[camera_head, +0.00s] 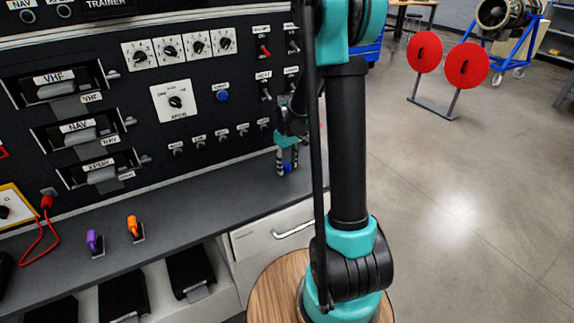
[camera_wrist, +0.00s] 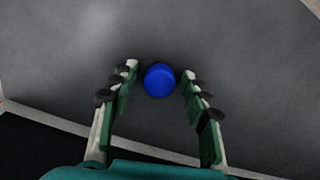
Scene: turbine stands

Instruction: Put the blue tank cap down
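The blue tank cap (camera_head: 287,168) is small and round, near the right end of the grey counter and close to the panel. The wrist view shows its round top (camera_wrist: 160,80) between my fingertips, against the grey counter surface. My gripper (camera_head: 287,163) points down over the counter with a finger on either side of the cap. In the wrist view my gripper (camera_wrist: 159,74) is open, with a narrow gap between the cap and each finger. The cap appears to rest on the counter; its underside is hidden.
The grey counter (camera_head: 200,212) is clear left of my gripper up to an orange item (camera_head: 133,228) and a purple item (camera_head: 93,240). The black instrument panel (camera_head: 215,110) rises close behind. A drawer (camera_head: 275,232) lies below the counter's front edge.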

